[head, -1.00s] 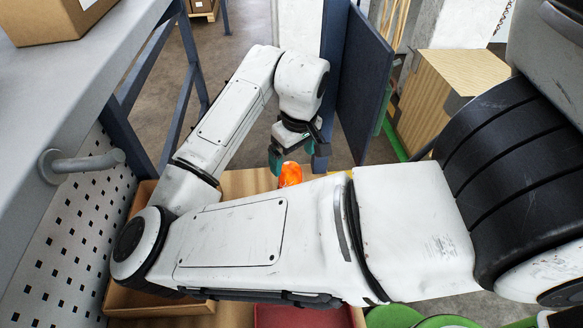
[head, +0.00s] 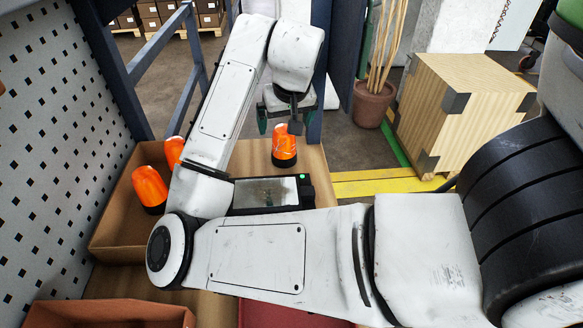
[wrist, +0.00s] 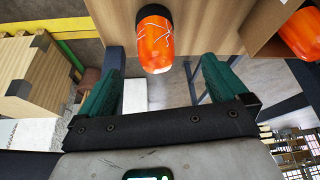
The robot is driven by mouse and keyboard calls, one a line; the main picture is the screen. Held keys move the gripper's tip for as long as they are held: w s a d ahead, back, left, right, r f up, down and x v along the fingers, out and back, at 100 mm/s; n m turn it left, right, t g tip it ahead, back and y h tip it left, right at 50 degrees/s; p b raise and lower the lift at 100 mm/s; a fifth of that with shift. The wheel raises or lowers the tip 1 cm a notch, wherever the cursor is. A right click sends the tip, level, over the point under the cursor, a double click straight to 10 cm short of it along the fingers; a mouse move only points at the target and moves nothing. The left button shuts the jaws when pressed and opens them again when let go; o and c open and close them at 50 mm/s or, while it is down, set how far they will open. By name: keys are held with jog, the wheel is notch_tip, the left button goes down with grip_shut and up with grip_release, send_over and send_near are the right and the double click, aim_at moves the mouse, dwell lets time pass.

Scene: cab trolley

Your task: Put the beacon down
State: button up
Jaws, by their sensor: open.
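An orange beacon (head: 284,143) with a dark base stands upright on the bare wooden top (head: 318,172) of the trolley, near its far edge. My gripper (head: 286,122) is open and empty, just above and behind the beacon, with a teal finger to each side. In the wrist view the beacon (wrist: 155,42) lies beyond the fingertips (wrist: 158,72), apart from both fingers, with fine pale lines on its orange lens. Two more orange beacons (head: 150,187) are in a cardboard box (head: 112,222) at the left, one partly hidden by my arm.
A dark device with a screen (head: 267,194) and a green light is close in front of the beacon, partly behind my arm. A perforated panel (head: 60,130) bounds the left. A blue post (head: 318,70) rises behind. A wooden crate (head: 460,105) and potted plant (head: 372,100) stand right.

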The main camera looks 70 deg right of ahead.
aim_at(283, 135)
jog(key=x, duration=0.5)
jog(key=shift+f, duration=0.2)
jog(key=shift+d+p+x, duration=0.15)
jog(key=shift+x, duration=1.2)
jog(key=shift+d+p+x, duration=0.15)
jog(key=shift+x, duration=1.2)
jog(key=shift+s, duration=0.2)
jog(key=shift+r, duration=0.1)
jog(key=c, duration=1.4)
notch_tip(283, 135, up, 10)
jog(key=shift+f, duration=0.1)
